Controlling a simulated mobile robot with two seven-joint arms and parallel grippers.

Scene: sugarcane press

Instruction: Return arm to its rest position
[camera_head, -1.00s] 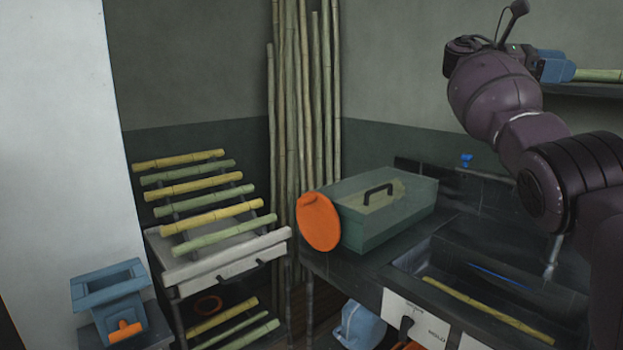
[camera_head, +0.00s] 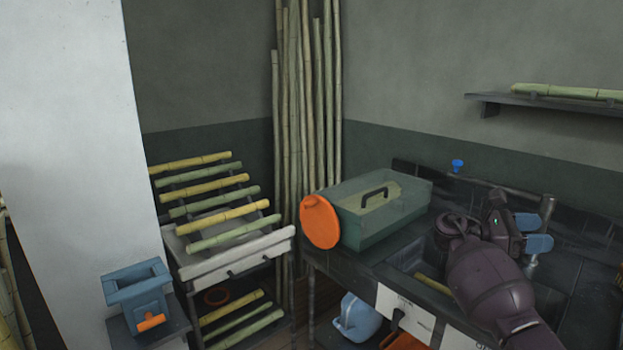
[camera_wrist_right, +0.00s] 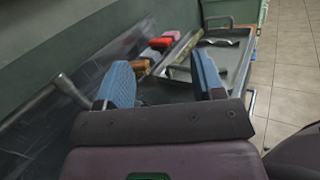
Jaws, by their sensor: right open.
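My right arm (camera_head: 490,282) reaches in from the lower right over the sink. Its gripper (camera_head: 535,233) has blue fingers, spread apart and empty. In the right wrist view the open gripper (camera_wrist_right: 163,82) shows with nothing between its fingers. A pale green cane (camera_head: 570,92) lies on the wall shelf (camera_head: 545,103), well above the gripper and apart from it. My left gripper is in no view.
The sink counter (camera_head: 385,240) carries a green box (camera_head: 390,215) with an orange round end (camera_head: 320,222). A faucet (camera_head: 540,225) stands close by the gripper. A cane rack (camera_head: 235,262) and a blue hopper (camera_head: 137,290) stand left. The wrist view shows a grey tray (camera_wrist_right: 225,55).

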